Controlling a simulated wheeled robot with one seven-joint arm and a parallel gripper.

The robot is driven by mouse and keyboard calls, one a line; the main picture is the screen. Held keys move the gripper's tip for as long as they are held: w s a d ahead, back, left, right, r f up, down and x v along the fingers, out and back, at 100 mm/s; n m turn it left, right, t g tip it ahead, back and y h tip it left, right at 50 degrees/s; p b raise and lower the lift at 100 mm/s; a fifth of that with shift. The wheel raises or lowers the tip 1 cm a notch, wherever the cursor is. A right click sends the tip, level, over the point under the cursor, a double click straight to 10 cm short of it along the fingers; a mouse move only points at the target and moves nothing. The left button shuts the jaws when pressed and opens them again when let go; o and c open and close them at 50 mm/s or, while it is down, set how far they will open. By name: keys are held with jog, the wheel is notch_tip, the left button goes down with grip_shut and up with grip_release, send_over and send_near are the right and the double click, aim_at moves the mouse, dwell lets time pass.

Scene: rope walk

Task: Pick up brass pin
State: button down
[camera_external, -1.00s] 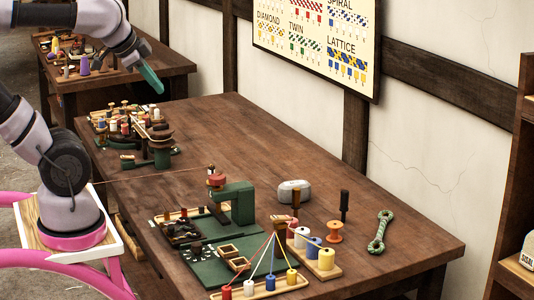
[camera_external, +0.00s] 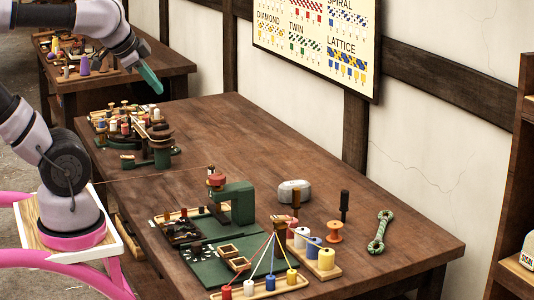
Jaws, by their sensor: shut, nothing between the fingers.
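My gripper (camera_external: 151,80) has green fingers and is at the upper left, high above the far left end of the main table, apart from everything on it. Its fingers are together and hold nothing. I cannot single out a brass pin. Small brass-coloured and pale pieces (camera_external: 122,106) stand in a cluster at the table's far left end. Other small brown and brassy parts lie in a dark tray (camera_external: 180,228) near the front left; they are too small to tell apart.
The wooden table (camera_external: 270,140) has a clear middle. A thin line (camera_external: 150,175) stretches across the left. Another table (camera_external: 150,65) stands behind.

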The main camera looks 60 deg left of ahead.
dwell(0.3)
jog(key=c, duration=0.5)
grip_release()
